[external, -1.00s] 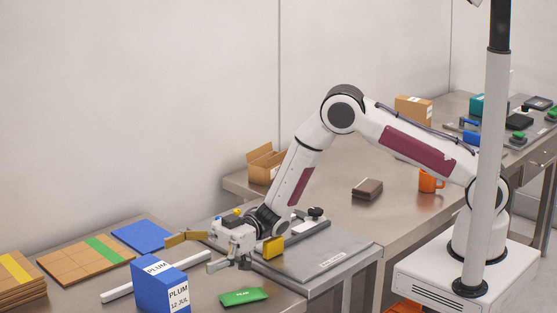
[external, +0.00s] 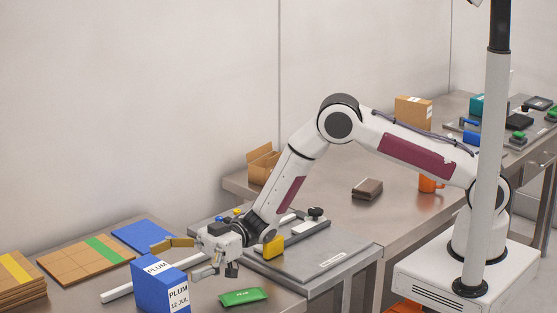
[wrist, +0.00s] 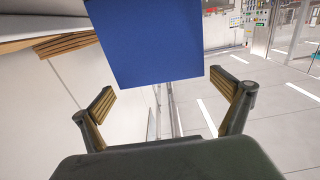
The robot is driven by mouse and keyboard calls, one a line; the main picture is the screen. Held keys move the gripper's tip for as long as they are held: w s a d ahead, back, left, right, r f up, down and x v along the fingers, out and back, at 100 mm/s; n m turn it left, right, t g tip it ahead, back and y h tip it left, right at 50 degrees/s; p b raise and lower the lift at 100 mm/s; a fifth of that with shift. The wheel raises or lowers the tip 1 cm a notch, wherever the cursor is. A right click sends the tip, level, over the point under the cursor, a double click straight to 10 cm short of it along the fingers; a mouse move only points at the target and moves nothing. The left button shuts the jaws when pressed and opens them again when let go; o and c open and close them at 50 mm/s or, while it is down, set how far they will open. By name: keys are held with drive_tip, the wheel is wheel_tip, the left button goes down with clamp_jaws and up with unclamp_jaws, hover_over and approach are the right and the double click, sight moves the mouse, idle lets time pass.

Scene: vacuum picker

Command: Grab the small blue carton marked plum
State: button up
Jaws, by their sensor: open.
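The small blue carton (external: 158,287) stands upright at the front of the steel table, with white labels reading PLUM and 12 JUL. In the wrist view its plain blue face (wrist: 150,42) fills the top middle, ahead of and between my fingers. My gripper (external: 184,259) is open and empty, its fingers pointing left at the carton from its right side. In the external view one finger shows behind the carton's top and the other in front near its right side. In the wrist view the fingers (wrist: 167,102) are spread wider than the carton. I see no contact.
A green packet marked PLUM (external: 243,296) lies right of the carton. A white bar (external: 118,295) runs behind it. A flat blue sheet (external: 143,236) and brown cardboard stacks (external: 85,260) lie behind and left. A grey plate fixture (external: 325,266) is under my forearm.

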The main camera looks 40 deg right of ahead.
sight(157, 271)
drive_tip(key=shift+a, duration=1.6)
drive_tip(key=shift+r, duration=0.1)
drive_tip(key=c, duration=1.6)
drive_tip(key=shift+c, duration=0.2)
